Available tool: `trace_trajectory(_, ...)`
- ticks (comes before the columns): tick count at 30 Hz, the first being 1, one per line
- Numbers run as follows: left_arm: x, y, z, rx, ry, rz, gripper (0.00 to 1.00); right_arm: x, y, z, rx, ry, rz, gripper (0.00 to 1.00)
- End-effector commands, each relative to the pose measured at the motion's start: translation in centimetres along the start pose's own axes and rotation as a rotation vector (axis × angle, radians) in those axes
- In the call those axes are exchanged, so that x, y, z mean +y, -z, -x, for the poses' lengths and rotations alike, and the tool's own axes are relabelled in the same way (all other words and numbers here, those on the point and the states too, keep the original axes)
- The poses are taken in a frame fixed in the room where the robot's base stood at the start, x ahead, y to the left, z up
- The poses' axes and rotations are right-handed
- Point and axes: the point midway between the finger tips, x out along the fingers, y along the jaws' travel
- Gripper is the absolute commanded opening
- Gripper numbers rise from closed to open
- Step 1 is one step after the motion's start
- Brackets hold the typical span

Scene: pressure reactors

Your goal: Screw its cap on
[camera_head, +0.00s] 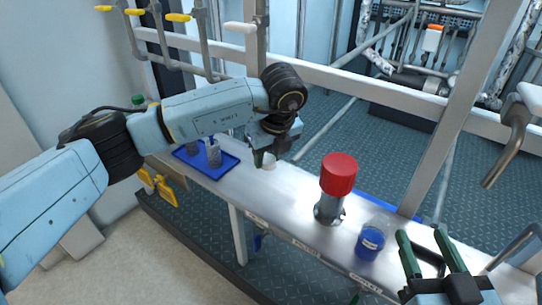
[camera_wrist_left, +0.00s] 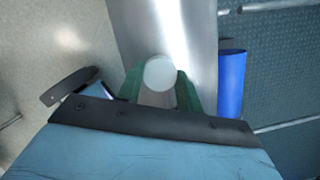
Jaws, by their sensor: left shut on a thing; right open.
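My left gripper (camera_head: 264,158) is over the metal bench and shut on a small white round piece (camera_head: 269,163). In the left wrist view the white round top (camera_wrist_left: 160,73) shows between the green fingertips (camera_wrist_left: 160,88). I cannot tell whether it is a loose cap or the top of a container, as the gripper hides much of it. A red-topped grey vessel (camera_head: 338,178) stands upright on the bench to the right. A blue labelled jar (camera_head: 370,243) stands nearer the front. My right gripper (camera_head: 424,250) is open and empty, right of the blue jar.
A blue tray (camera_head: 225,166) with metal cylinders (camera_head: 213,152) lies on the bench (camera_head: 285,205) at the left. A slanted frame post (camera_head: 455,110) and a horizontal rail (camera_head: 350,82) stand behind the bench. The bench between tray and red-topped vessel is mostly clear.

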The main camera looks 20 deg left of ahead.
Motion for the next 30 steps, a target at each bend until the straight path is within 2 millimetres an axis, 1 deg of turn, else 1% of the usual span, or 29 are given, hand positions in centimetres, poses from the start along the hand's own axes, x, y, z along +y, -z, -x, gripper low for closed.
trace_trajectory(2,0.1,0.0,-0.1,0.000,0.010,-0.037,0.15,0.0,0.0,0.0,0.000,0.000,0.000,0.49)
trace_trajectory(5,0.5,-0.1,-0.2,-0.001,0.042,-0.155,0.15,0.0,0.0,0.0,0.000,0.000,0.000,0.49)
trace_trajectory(8,0.9,-0.1,-0.3,-0.001,0.098,-0.351,0.15,0.0,0.0,0.0,0.000,0.000,0.000,0.49)
trace_trajectory(18,2.8,0.3,-0.1,0.001,0.313,-1.117,0.15,0.0,0.0,0.0,0.001,0.001,0.000,0.49)
trace_trajectory(30,4.8,0.9,0.3,0.001,0.538,-1.928,0.15,0.0,0.0,0.0,0.002,0.001,0.000,0.49)
